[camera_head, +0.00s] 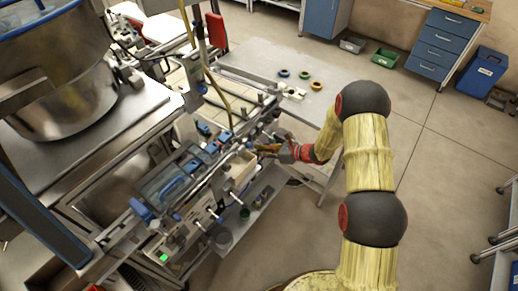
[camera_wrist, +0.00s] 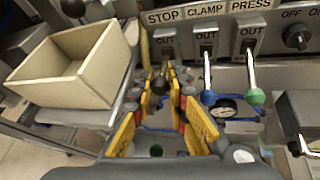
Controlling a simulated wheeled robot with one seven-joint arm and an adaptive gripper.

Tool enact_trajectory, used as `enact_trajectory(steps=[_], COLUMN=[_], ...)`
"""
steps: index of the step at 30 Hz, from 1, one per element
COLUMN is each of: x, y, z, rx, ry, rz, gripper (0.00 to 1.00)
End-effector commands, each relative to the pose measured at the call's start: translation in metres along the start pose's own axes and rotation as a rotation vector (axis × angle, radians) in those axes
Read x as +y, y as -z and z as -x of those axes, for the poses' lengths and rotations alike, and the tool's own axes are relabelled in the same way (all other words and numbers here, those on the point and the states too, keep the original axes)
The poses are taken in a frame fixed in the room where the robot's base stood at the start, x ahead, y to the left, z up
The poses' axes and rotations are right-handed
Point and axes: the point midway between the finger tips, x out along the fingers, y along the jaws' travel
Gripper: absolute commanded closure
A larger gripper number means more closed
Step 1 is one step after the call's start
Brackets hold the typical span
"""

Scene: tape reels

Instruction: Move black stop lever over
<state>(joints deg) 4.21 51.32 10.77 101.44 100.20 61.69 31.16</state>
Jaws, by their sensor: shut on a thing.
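In the wrist view, the panel has STOP, CLAMP and PRESS labels, with a lever under each. My gripper (camera_wrist: 170,88) reaches up to the lever under STOP, its yellow and dark fingers on either side of the black stop lever (camera_wrist: 184,75). It is shut on this lever, whose lower part is mostly hidden by the fingers. Close to the right are the clamp lever with a blue knob (camera_wrist: 208,97) and the press lever with a green knob (camera_wrist: 254,97). In the head view, my gripper (camera_head: 266,150) is at the machine's right side; the lever is too small to make out.
A beige open bin (camera_wrist: 72,66) stands left of the levers. A gauge (camera_wrist: 223,108) sits below the clamp and press levers, and a dark knob (camera_wrist: 298,37) is at the right. A grey table (camera_head: 270,62) with several small rings stands behind.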

Motion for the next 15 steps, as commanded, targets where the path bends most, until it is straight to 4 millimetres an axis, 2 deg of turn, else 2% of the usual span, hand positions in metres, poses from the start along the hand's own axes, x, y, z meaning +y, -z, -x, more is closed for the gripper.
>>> enact_trajectory(steps=[1,15], x=[0.0007,0.0019], y=[-0.0104,-0.0203], z=[0.0035,0.0038], rx=[0.029,0.219], ry=[0.006,0.028], rz=[-0.003,-0.054], gripper=[1.0,1.0])
